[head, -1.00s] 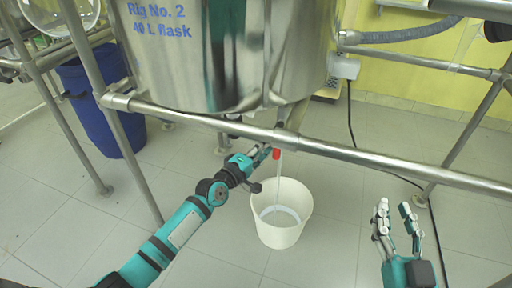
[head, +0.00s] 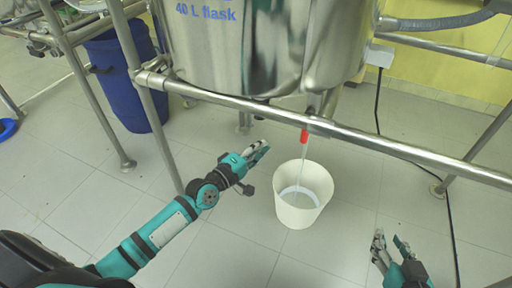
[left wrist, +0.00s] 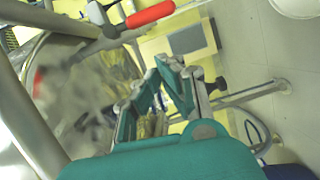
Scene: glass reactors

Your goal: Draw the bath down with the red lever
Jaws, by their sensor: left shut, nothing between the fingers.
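The red lever (head: 304,135) hangs just under the rail, below the steel bath (head: 265,50). A thin clear stream runs from there down into the white bucket (head: 283,212), which has liquid in it. My left gripper (head: 262,147) is shut and empty, left of the lever and apart from it, above the floor. In the left wrist view the lever's red handle (left wrist: 150,14) shows at the top, clear of the fingers. My right gripper (head: 391,243) is open and empty at the lower right. The valve body is partly hidden by the rail.
A steel rail (head: 240,103) crosses in front of the bath, with frame legs on both sides. A blue bin (head: 125,85) stands at the back left. A black cable (head: 377,105) hangs at the right. The tiled floor around the bucket is mostly clear.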

